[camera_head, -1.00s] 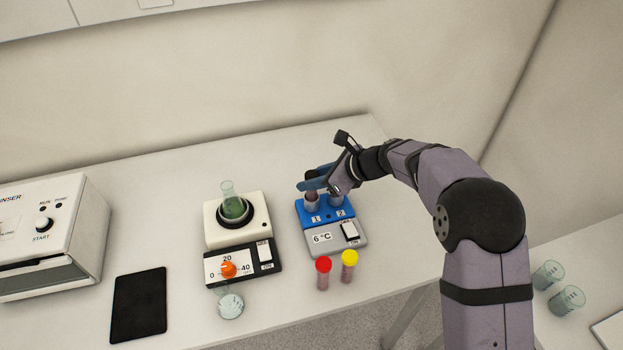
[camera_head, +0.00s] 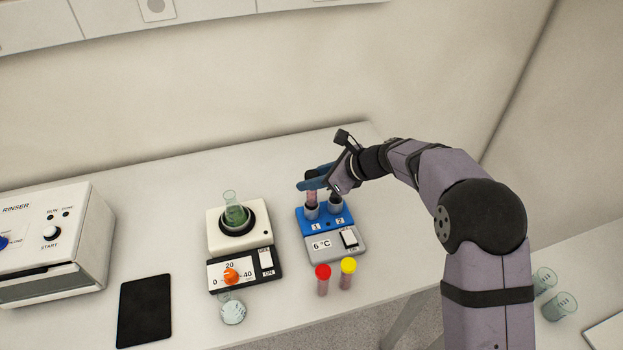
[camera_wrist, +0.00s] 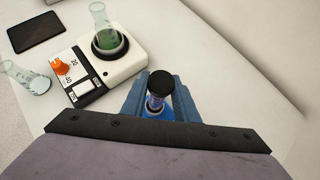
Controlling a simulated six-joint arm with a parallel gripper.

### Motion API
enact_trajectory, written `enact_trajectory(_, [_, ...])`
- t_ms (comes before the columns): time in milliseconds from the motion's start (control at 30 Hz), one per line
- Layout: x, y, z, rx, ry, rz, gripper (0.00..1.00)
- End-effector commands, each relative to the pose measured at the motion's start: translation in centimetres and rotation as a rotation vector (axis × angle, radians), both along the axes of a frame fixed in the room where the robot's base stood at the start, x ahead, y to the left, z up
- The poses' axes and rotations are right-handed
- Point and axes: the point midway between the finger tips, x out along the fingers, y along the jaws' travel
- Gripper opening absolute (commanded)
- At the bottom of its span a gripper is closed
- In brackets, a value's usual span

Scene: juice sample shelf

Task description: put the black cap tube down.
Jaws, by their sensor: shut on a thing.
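The black cap tube (camera_head: 312,197) is held in my gripper (camera_head: 314,181). Its body looks pinkish in the head view. In the wrist view its round black cap (camera_wrist: 161,83) shows between the two blue fingers, with the clear tube body below it. The tube is upright over well 1 of the blue cooling block (camera_head: 325,222). I cannot tell whether its lower end is still inside the well. Well 2 sits just to the right, partly hidden by my gripper.
A stirrer with a green flask (camera_head: 236,215) stands left of the block. A red cap tube (camera_head: 322,280) and a yellow cap tube (camera_head: 347,272) stand in front of it. A rinser (camera_head: 55,245), black pad (camera_head: 145,310) and glass vessel (camera_head: 232,310) are further left.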

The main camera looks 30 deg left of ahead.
Motion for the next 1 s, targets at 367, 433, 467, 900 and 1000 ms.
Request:
enact_trajectory(367, [0.0, 0.0, 0.8, 0.001, 0.000, 0.000, 0.00])
enact_trajectory(433, [0.0, 0.0, 0.8, 0.001, 0.000, 0.000, 0.00])
enact_trajectory(467, [0.0, 0.0, 0.8, 0.001, 0.000, 0.000, 0.00])
enact_trajectory(900, [1.6, -1.4, 0.5, 0.001, -0.002, -0.033, 0.00])
enact_trajectory(1000, [3.2, -2.8, 1.3, 0.003, -0.004, -0.067, 0.00])
